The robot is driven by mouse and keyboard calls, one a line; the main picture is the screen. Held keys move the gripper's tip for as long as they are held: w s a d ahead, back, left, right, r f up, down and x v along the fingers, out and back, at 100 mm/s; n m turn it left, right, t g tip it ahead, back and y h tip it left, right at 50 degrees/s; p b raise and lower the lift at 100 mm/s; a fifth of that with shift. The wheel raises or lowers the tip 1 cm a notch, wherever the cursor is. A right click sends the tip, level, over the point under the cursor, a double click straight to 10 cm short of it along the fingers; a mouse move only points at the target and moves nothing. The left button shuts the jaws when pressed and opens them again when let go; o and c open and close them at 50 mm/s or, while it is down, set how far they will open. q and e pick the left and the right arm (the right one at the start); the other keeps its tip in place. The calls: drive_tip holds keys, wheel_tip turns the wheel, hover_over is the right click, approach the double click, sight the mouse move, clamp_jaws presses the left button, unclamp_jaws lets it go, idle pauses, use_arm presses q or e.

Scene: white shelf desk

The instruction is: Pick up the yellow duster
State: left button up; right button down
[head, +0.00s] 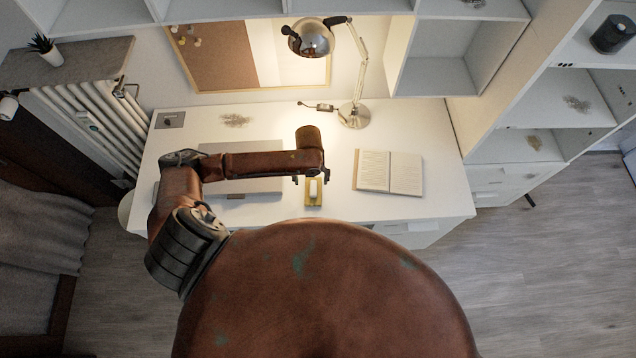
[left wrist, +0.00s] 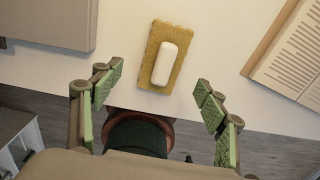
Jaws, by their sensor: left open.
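The yellow duster (head: 314,199) lies on the white desk near its front edge. In the left wrist view, the duster (left wrist: 153,76) is a rough yellow pad with a white rounded block (left wrist: 165,63) on top. My left gripper (head: 313,180) hangs over the duster in the head view. In the left wrist view its green-padded fingers (left wrist: 157,110) are spread wide, with nothing between them, and the duster shows beyond the fingertips, between the two sides. My right gripper is in neither view.
On the white desk (head: 420,135), an open book (head: 388,172) lies right of the duster, and a closed grey laptop (head: 245,186) lies left, partly behind my arm. A desk lamp (head: 354,113) stands at the back. Shelves (head: 540,105) rise at the right.

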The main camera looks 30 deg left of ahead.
sight(313, 187)
use_arm(q)
drive_tip(key=shift+a+f, duration=0.1)
drive_tip(key=shift+f, duration=0.25)
drive_tip(key=shift+d+f, duration=0.15)
drive_tip(key=shift+f, duration=0.5)
drive_tip(key=shift+d+f, duration=0.15)
drive_tip(key=shift+f, duration=0.45)
drive_tip(key=f, duration=0.3)
drive_tip(key=shift+d+f, duration=0.2)
drive_tip(key=shift+f, duration=0.45)
drive_tip(key=c, duration=1.2)
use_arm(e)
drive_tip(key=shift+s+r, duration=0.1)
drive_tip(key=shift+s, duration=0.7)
